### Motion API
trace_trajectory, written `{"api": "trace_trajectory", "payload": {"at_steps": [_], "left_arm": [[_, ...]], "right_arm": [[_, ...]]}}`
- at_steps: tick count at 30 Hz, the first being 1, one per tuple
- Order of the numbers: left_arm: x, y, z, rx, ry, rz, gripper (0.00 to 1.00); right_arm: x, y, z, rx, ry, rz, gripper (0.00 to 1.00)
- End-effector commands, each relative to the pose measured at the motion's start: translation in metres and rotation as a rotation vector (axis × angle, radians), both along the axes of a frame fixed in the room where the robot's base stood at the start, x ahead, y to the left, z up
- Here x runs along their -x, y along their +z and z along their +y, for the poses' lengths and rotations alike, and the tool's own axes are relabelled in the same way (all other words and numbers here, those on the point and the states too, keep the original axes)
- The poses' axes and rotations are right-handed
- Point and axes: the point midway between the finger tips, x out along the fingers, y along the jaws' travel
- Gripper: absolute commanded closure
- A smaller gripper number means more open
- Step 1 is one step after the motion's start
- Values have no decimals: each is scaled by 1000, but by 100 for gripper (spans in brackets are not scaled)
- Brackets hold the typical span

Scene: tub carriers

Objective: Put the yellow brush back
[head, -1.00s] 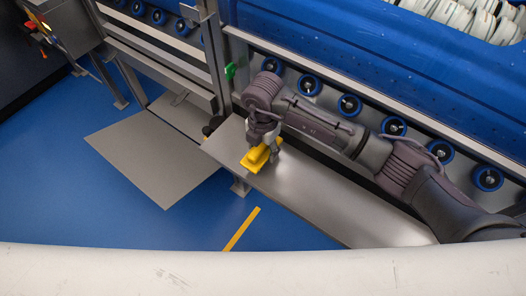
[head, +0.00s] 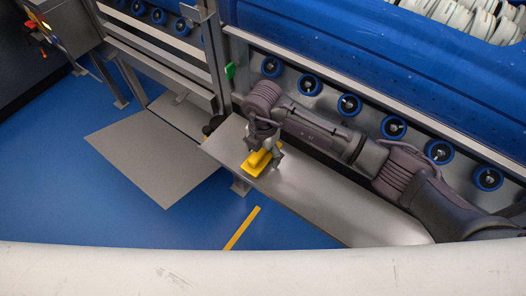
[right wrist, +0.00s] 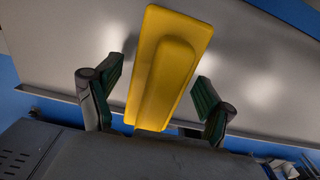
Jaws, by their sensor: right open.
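The yellow brush (head: 257,161) lies on the grey metal shelf (head: 330,204), close to the shelf's left end. In the right wrist view the brush (right wrist: 168,68) shows as a long yellow block with a raised ridge along it. My right gripper (head: 265,152) is over the brush in the head view. In the right wrist view its two green-padded fingers (right wrist: 157,98) stand apart, one on each side of the brush, with gaps on both sides. The near end of the brush is partly hidden by the gripper body. My left gripper is in neither view.
A blue tub (head: 370,55) stands behind the shelf above a row of blue-rimmed rollers (head: 349,105). A metal post (head: 212,55) with a green part stands at the shelf's left end. The shelf to the right of the brush is clear.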

Motion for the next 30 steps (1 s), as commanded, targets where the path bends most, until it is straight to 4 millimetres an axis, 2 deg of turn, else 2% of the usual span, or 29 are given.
{"api": "trace_trajectory", "payload": {"at_steps": [8,15,19,23,30], "left_arm": [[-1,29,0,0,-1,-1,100],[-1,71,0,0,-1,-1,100],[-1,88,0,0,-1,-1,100],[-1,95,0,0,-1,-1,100],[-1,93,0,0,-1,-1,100]], "right_arm": [[-1,35,0,0,0,-1,19],[0,88,0,1,1,-2,19],[0,111,0,1,0,-1,19],[0,121,0,1,0,-1,19],[0,120,0,0,0,0,19]]}}
